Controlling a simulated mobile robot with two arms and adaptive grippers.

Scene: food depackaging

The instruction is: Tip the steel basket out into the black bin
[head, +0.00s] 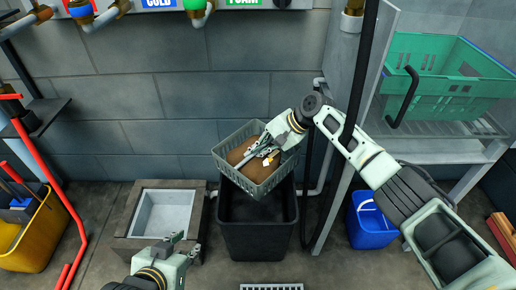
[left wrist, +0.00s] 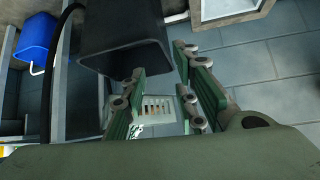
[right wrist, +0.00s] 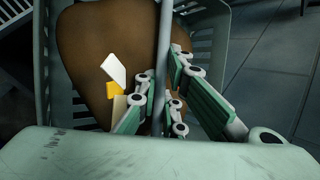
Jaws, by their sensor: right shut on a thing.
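The grey steel basket (head: 228,168) hangs above the black bin (head: 258,240), slightly turned and roughly level, with a large brown mass (head: 262,172) and small pale and yellow pieces inside. My right gripper (head: 268,150) is over the basket, shut on its thin handle bar (right wrist: 163,50), which crosses the right wrist view. The basket hides part of the bin's opening; the bin's inside looks dark. My left gripper (head: 180,245) is low at the front left, apart from the bin and empty. In the left wrist view its fingers (left wrist: 160,105) stand apart, with the bin (left wrist: 125,35) beyond.
A floor sink (head: 162,212) stands left of the bin. A yellow bucket (head: 35,235) is at far left, a blue bucket (head: 370,225) right of the bin. A green crate (head: 440,85) sits on a shelf at right. A floor drain (head: 270,287) lies in front.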

